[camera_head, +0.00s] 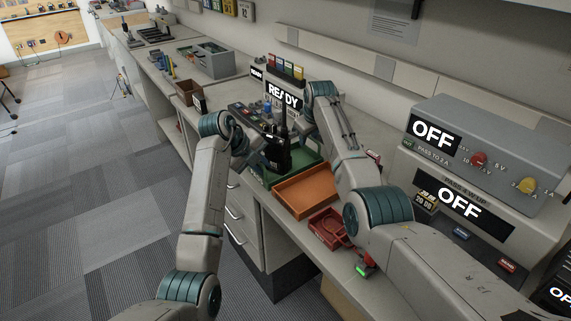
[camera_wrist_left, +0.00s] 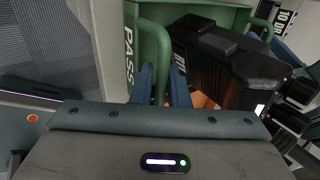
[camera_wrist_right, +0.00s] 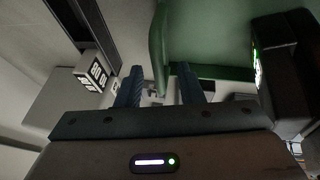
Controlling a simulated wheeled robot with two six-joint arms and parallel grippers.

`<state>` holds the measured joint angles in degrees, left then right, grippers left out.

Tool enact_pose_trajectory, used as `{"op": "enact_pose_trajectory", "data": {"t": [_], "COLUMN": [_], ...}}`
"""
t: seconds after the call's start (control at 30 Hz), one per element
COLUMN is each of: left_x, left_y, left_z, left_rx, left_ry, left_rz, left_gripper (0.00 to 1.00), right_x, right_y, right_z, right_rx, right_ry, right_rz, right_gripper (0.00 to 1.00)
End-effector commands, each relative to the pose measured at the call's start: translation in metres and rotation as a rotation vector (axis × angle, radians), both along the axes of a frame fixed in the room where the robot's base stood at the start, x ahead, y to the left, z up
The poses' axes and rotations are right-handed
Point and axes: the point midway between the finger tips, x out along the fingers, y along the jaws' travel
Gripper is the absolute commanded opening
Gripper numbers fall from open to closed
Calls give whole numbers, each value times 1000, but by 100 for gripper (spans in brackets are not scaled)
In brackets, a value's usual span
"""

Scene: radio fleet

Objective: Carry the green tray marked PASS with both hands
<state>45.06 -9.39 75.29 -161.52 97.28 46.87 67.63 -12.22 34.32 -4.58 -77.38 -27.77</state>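The green tray (camera_head: 312,165) is on the bench in the head view, with a black radio (camera_head: 277,152) in it. In the left wrist view the tray's wall reads PASS (camera_wrist_left: 129,55), and its green handle (camera_wrist_left: 160,45) runs between my left fingers. My left gripper (camera_wrist_left: 162,88) looks closed on that handle, at the tray's left side. In the right wrist view my right gripper (camera_wrist_right: 160,88) is open, its fingers apart on either side of the green edge (camera_wrist_right: 157,55). In the head view my right arm hides that gripper and part of the tray.
An orange tray (camera_head: 306,190) and a red tray (camera_head: 329,229) sit nearer on the bench. A READY display (camera_head: 285,96) stands behind. Grey units with OFF displays (camera_head: 464,208) stand at the right. The floor at the left (camera_head: 95,180) is free.

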Motion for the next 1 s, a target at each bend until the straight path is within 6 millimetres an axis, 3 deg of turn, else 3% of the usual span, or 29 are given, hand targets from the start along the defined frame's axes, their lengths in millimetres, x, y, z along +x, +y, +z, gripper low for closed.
{"op": "enact_pose_trajectory", "data": {"t": [0.47,0.53,0.63,1.0], "left_x": [2,2,2,3], "left_y": [-4,-4,-4,-4], "left_z": [-7,-7,-7,-5], "left_rx": [0,0,0,0], "left_ry": [0,0,0,-2], "left_rz": [0,0,0,0], "left_gripper": [14,1,0,0], "right_x": [3,3,3,4], "right_y": [0,0,0,0], "right_z": [-7,-7,-7,-5], "right_rx": [0,0,0,0], "right_ry": [-1,-1,-1,-3], "right_rz": [-1,-1,-1,-1], "right_gripper": [34,20,1,0]}}
